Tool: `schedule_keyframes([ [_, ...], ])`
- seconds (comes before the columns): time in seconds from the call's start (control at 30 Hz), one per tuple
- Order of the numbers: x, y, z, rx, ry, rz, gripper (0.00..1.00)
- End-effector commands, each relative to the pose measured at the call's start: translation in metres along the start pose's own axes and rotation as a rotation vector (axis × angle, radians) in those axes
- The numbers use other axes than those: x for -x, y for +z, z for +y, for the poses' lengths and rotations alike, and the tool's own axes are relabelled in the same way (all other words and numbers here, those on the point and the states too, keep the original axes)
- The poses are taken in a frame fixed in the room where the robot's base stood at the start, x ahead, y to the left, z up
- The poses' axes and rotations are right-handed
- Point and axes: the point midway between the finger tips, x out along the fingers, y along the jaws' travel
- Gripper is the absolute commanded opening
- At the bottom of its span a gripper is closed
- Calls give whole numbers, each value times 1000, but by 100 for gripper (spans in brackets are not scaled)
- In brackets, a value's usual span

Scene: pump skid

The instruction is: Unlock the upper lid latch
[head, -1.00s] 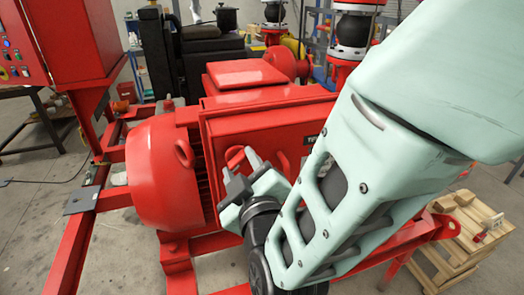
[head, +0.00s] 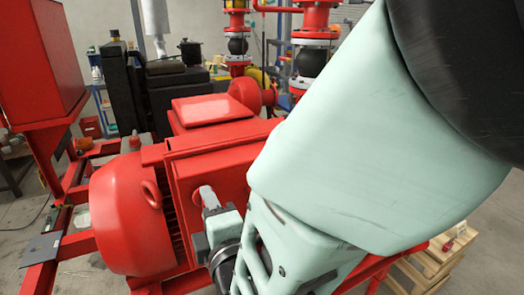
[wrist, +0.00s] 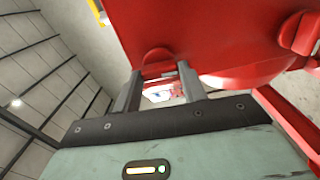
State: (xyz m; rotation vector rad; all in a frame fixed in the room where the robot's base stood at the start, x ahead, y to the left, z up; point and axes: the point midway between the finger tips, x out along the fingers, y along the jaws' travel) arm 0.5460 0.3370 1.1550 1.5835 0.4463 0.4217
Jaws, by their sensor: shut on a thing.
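The red box (head: 198,172) of the pump skid is in the middle of the head view, with its front face partly behind my arm. My gripper (head: 208,197) is up against that face. In the wrist view, my gripper (wrist: 160,72) has its two grey fingers on either side of a rounded red latch (wrist: 157,56), shut on it. A second red latch-like tab (wrist: 299,33) stands on the same face at the right of the wrist view, apart from the fingers.
A red motor (head: 128,215) with a lifting ring stands just left of my gripper. A red control cabinet (head: 42,65) is at the far left. A wooden pallet (head: 430,265) is low at right. My arm hides the box's right part.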

Motion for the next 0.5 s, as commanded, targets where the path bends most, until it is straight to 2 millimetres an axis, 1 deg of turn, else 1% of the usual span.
schedule_keyframes([
  [0.2, 0, 0, 0, 59, -2, 1, 19],
  [0.5, 0, 0, -1, 75, -2, 1, 19],
])
